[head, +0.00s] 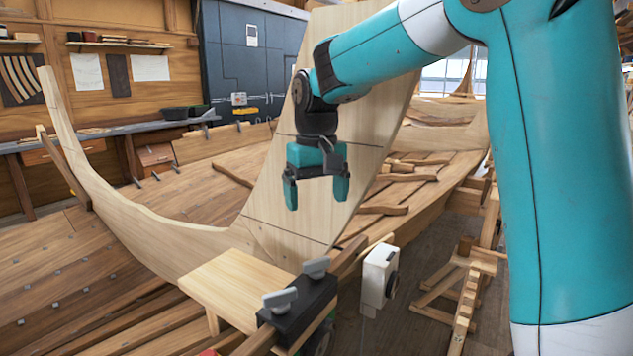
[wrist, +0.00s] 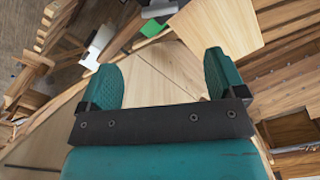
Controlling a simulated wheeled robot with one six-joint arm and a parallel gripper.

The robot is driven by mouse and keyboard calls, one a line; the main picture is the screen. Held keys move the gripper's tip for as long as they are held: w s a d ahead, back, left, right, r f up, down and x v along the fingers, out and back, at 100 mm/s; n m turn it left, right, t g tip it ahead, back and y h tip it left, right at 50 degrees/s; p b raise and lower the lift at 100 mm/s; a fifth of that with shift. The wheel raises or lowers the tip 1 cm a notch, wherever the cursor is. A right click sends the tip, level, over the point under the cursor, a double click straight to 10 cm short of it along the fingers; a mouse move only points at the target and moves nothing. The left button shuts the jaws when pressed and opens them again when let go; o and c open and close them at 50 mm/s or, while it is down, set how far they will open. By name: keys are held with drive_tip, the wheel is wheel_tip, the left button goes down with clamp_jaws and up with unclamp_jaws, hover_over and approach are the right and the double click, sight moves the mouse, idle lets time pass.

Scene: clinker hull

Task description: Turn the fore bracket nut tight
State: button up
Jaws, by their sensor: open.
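A black bracket (head: 302,304) sits clamped over the hull's edge at the bottom of the head view. Two grey wing nuts stand on it, a nearer one (head: 280,299) and a farther one (head: 316,266). I cannot tell which is the fore one. My gripper (head: 316,202) points down, open and empty, above and apart from the bracket, in front of a broad pale board (head: 330,145). In the wrist view my gripper (wrist: 162,75) has bare fingers spread wide. A grey nut (wrist: 160,9) shows at the top edge there, partly cut off.
A white box (head: 379,278) hangs on the hull's edge right of the bracket. A pale wooden seat board (head: 232,283) lies left of it. Wooden trestle steps (head: 466,285) stand on the floor at right. A curved frame (head: 150,230) rises at left.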

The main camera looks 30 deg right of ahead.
wheel_tip(320, 180, up, 4)
drive_tip(key=shift+f, duration=0.1)
idle(0.5)
drive_tip(key=s+a+f+n+y+b, duration=0.1)
drive_tip(key=s+a+f+n, duration=0.2)
drive_tip(key=s, duration=0.4)
drive_tip(key=s+a+f+n+y+b, duration=0.1)
drive_tip(key=s+a+f+n, duration=0.2)
drive_tip(key=s+a+f, duration=0.2)
drive_tip(key=s+a+f+n+y+b, duration=0.2)
drive_tip(key=s+a+f, duration=0.3)
drive_tip(key=s+a, duration=0.4)
drive_tip(key=shift+s+a+n, duration=0.15)
drive_tip(key=shift+s+n, duration=0.45)
drive_tip(key=shift+s, duration=0.4)
drive_tip(key=shift+c, duration=0.4)
